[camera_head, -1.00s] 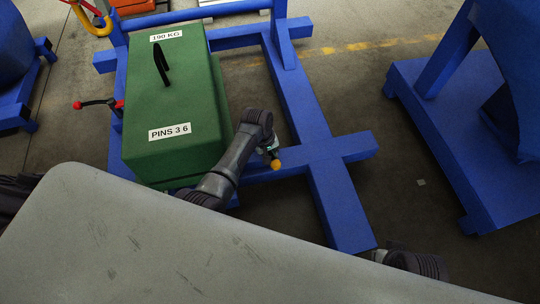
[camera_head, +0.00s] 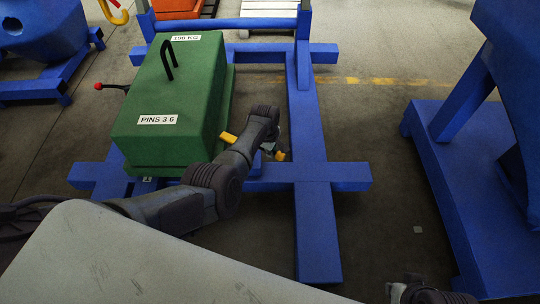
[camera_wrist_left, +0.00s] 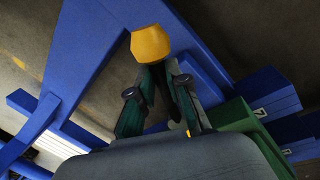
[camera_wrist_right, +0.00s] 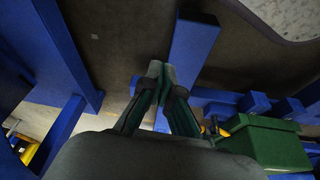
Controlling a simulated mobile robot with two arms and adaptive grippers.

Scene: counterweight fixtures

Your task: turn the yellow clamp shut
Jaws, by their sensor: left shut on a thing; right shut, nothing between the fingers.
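The yellow clamp shows in the head view as a rounded yellow end (camera_head: 279,156) at my left gripper (camera_head: 270,150), on the blue frame right of the green block. In the left wrist view the yellow end (camera_wrist_left: 150,43) sits just past the fingertips of my left gripper (camera_wrist_left: 165,75). The left gripper is shut on the clamp's handle, which the fingers mostly hide. Another yellow piece (camera_head: 228,137) shows between the green block and my left wrist; I cannot tell how it joins. My right gripper (camera_wrist_right: 160,75) is shut and empty over the floor, right of the frame.
The green block (camera_head: 172,95), marked "PINS 3 6", rests on the blue frame (camera_head: 315,200). A red-tipped lever (camera_head: 98,86) sticks out at its left. Another blue stand (camera_head: 440,160) is at the right. Bare floor (camera_head: 375,170) lies between.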

